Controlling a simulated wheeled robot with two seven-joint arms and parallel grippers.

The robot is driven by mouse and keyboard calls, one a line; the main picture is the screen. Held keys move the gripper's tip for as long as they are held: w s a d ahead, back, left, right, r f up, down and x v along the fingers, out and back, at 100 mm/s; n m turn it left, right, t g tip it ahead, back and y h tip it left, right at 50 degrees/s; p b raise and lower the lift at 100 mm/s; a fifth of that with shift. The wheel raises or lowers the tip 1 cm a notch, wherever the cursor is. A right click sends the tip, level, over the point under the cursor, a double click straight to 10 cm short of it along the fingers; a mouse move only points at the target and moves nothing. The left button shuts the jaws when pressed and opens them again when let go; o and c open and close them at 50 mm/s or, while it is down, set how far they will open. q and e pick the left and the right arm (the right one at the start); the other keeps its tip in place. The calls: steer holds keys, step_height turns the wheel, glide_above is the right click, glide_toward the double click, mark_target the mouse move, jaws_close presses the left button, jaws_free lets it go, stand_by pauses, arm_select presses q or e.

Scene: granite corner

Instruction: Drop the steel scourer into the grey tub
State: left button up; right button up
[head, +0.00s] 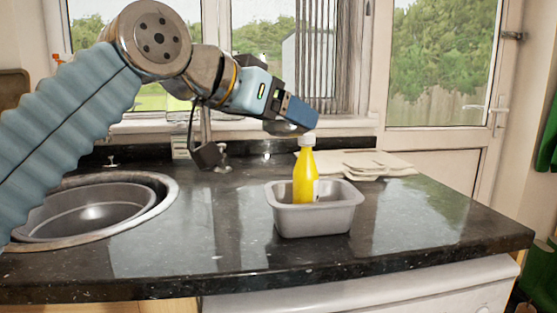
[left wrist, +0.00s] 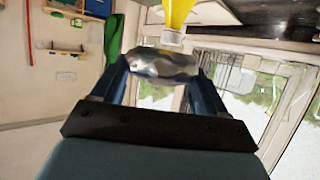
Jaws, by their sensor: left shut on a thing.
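The steel scourer (left wrist: 165,63) is a shiny silver lump held between the two fingers of my left gripper in the left wrist view. In the head view my left gripper (head: 302,117) is shut and sits high, above the back part of the grey tub (head: 313,222). The tub stands on the dark counter. A yellow bottle with a white cap (head: 304,175) stands upright in it, its cap just below my gripper. The bottle's top also shows in the left wrist view (left wrist: 180,14). My right gripper is not in view.
A round sink (head: 95,210) is set into the counter at the left, with a tap behind it. The glossy counter (head: 430,215) is clear to the tub's right.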

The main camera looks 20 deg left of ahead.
arm_select(q)
steer(key=shift+w+a+f, duration=0.45)
steer(key=shift+f, duration=0.25)
steer(key=shift+w+a+f+b, duration=0.15)
steer(key=shift+f+b, duration=0.25)
steer(key=shift+f, duration=0.55)
steer(key=shift+w+a+f+b, duration=0.1)
steer(key=shift+f+b, duration=0.25)
steer(key=shift+f, duration=0.6)
steer(key=shift+f+b, duration=0.6)
steer(key=shift+f, duration=0.05)
steer(key=o, duration=1.2)
steer(key=shift+r, duration=0.1)
